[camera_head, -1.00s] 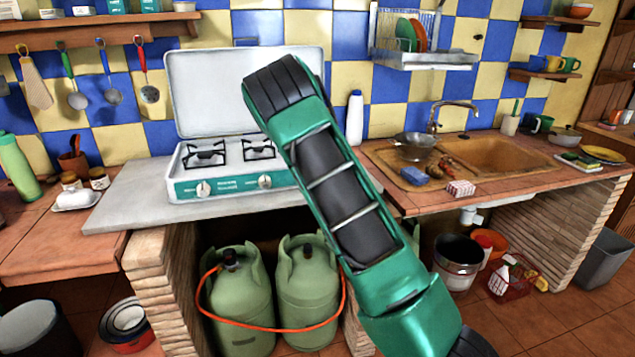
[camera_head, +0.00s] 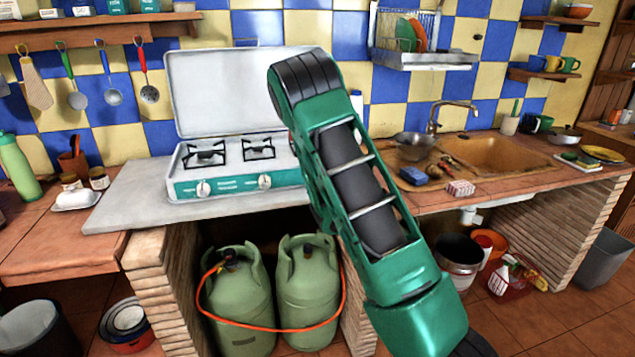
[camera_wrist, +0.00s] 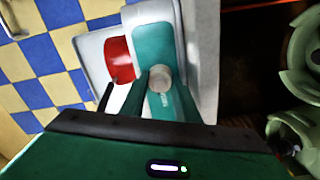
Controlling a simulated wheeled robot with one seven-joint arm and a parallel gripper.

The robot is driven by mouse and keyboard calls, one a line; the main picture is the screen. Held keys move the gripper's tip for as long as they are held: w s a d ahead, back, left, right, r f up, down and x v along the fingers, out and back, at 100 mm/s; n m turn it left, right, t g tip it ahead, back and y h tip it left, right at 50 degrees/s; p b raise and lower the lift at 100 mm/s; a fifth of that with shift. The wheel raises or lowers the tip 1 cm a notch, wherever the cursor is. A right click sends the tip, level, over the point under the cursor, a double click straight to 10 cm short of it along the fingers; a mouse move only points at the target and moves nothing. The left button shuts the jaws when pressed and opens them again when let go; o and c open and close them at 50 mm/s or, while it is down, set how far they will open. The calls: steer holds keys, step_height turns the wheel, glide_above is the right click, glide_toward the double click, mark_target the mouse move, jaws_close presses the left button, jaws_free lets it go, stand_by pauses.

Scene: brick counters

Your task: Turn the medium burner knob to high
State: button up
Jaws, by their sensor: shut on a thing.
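The white stove (camera_head: 190,155) with a teal front stands on the counter with its lid up. Two pale knobs, one on the left (camera_head: 203,189) and one further right (camera_head: 264,181), show on its front. My arm hides the stove's right end and my gripper in the head view. In the wrist view, my gripper (camera_wrist: 161,82) is at the teal front panel, shut on a round cream knob (camera_wrist: 160,76). The knob's markings are too small to read, and its setting cannot be told.
A red round object (camera_wrist: 118,60) lies on the stove close to the fingers. Two green gas cylinders (camera_head: 308,290) with an orange hose stand below the counter. The sink counter (camera_head: 440,195) is right of my arm. The grey slab (camera_head: 130,195) left of the stove is clear.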

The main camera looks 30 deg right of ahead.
steer(key=shift+w+a+n, duration=0.1)
steer(key=shift+a+n, duration=0.05)
steer(key=shift+n, duration=0.65)
steer(key=shift+w+a+n, duration=0.1)
steer(key=shift+a+n, duration=0.05)
steer(key=shift+n, duration=0.65)
steer(key=o, duration=1)
steer(key=shift+o, duration=0.2)
steer(key=shift+s+d, duration=0.1)
steer(key=shift+d, duration=0.05)
steer(key=shift+s+d+f, duration=0.1)
steer(key=shift+d, duration=0.05)
